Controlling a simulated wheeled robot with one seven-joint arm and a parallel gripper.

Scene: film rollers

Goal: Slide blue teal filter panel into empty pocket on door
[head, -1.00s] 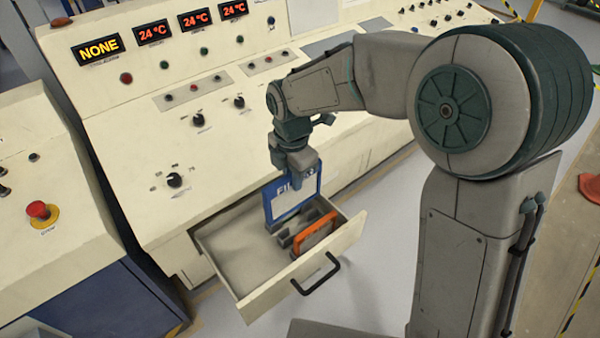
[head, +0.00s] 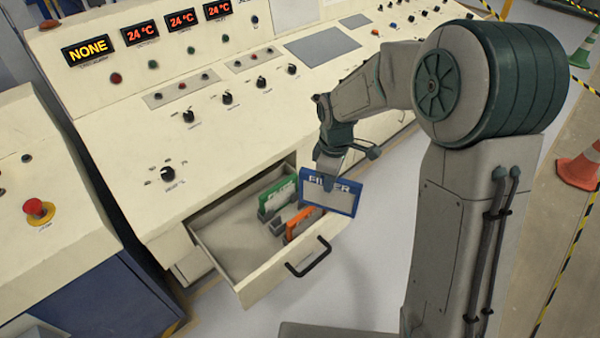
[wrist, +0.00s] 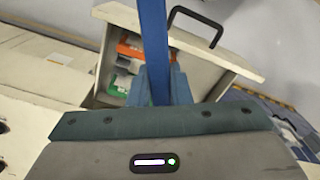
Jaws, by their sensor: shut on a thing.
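The blue-framed filter panel (head: 331,194), with a pale face and "FILTER" lettering along its top, hangs from my gripper (head: 327,177). My gripper is shut on its top edge and holds it above the right end of the open drawer, clear of the slots. In the wrist view the panel (wrist: 154,50) shows edge-on as a blue strip rising from between the fingers (wrist: 163,85). No door with a pocket can be made out in either view.
The open drawer (head: 225,245) holds a green panel (head: 277,195) and an orange panel (head: 299,222) in grey slots. Its black handle (head: 308,260) points outward. The control console (head: 130,150) stands behind.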

